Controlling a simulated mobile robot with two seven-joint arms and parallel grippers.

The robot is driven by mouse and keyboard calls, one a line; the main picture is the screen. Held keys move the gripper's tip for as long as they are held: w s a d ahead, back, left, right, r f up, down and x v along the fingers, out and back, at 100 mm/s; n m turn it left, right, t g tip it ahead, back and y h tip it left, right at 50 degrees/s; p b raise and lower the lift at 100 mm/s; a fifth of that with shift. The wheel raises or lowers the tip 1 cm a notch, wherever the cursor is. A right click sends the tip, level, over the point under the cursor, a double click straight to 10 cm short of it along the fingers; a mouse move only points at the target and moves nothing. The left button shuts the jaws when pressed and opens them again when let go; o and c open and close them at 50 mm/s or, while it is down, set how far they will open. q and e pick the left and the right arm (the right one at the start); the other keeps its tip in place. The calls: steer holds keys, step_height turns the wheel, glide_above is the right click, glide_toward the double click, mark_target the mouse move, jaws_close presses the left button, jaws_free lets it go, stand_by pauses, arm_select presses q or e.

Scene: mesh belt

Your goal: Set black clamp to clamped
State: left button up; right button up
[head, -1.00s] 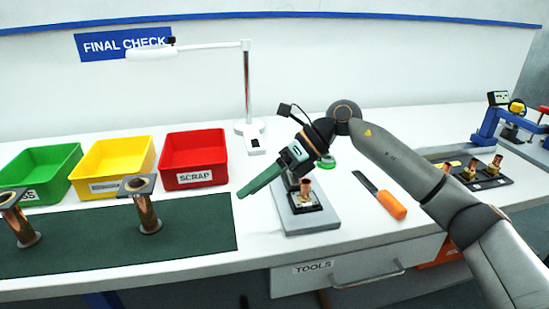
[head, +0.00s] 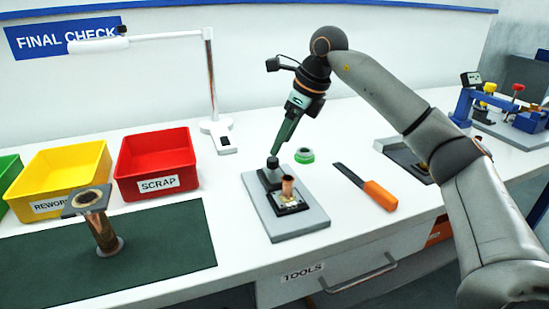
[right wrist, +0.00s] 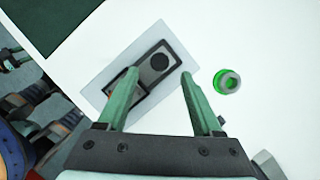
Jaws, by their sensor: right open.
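The black clamp (head: 269,178) stands on a grey base plate (head: 293,225), with a small round-topped handle or knob at its top. In front of it on the plate a copper-coloured tube part (head: 288,190) sits in a black-and-white fixture. My right gripper (head: 277,150) points down with its green fingers just above the clamp. In the right wrist view the gripper (right wrist: 160,80) is open, and the black clamp (right wrist: 160,62) lies between and beyond the fingertips. The left finger partly hides the copper part. I cannot tell whether the fingers touch the clamp. My left gripper is not in view.
A green-and-grey round item (head: 304,156) and an orange-handled tool (head: 379,195) lie right of the plate. A white lamp (head: 216,128) stands behind. Red (head: 154,158) and yellow (head: 60,178) bins and a green mat (head: 165,255) are to the left.

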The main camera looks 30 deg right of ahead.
mark_target(273, 159)
steer(key=x, duration=0.5)
steer(key=shift+w+a+f, duration=0.1)
steer(key=shift+a, duration=0.05)
jaws_close()
stand_by(0.4)
stand_by(0.9)
